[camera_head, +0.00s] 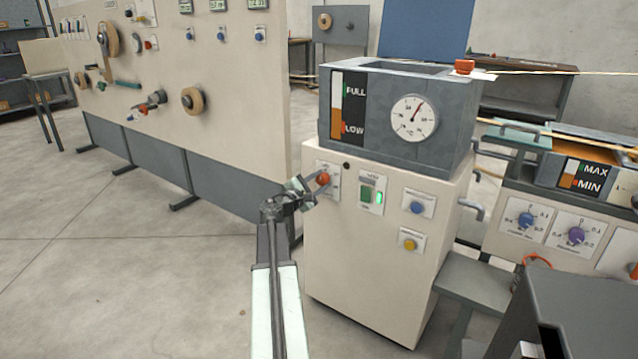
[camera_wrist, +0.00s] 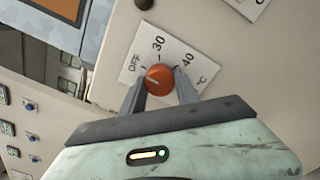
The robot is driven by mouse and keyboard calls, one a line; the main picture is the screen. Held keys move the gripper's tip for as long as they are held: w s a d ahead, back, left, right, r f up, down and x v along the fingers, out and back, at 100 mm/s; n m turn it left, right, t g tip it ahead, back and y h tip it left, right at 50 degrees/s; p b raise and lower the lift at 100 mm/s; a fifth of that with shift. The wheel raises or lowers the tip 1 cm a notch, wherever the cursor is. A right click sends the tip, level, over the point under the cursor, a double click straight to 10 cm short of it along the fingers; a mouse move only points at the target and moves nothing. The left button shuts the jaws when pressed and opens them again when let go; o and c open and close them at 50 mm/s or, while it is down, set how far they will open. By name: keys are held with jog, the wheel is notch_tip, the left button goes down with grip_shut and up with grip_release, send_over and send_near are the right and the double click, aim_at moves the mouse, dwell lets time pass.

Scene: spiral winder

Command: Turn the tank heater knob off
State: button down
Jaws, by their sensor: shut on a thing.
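The tank heater knob (camera_head: 323,178) is orange-red and sits on the upper left front of the cream cabinet under the grey tank. In the wrist view the knob (camera_wrist: 159,76) is in front of a white plate (camera_wrist: 150,52) marked OFF, 30, 40 and °C. A short pale mark shows on the knob's face; I cannot tell exactly which label it points to. My gripper (camera_head: 316,184) is at the knob, and in the wrist view my gripper (camera_wrist: 160,84) has one finger on each side of it, shut on it. The fingers hide parts of its sides.
Right of the knob are a green lit switch (camera_head: 371,195), a blue knob (camera_head: 416,207) and a yellow button (camera_head: 409,244). The grey tank (camera_head: 455,110) with a gauge (camera_head: 414,117) is above. A large cream panel (camera_head: 240,110) stands to the left. The floor at left is clear.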

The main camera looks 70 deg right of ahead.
jog(key=shift+w+d+n, duration=0.1)
jog(key=shift+n, duration=0.5)
jog(key=c, duration=0.9)
grip_release()
jog(key=shift+a, duration=0.45)
jog(key=v, duration=0.7)
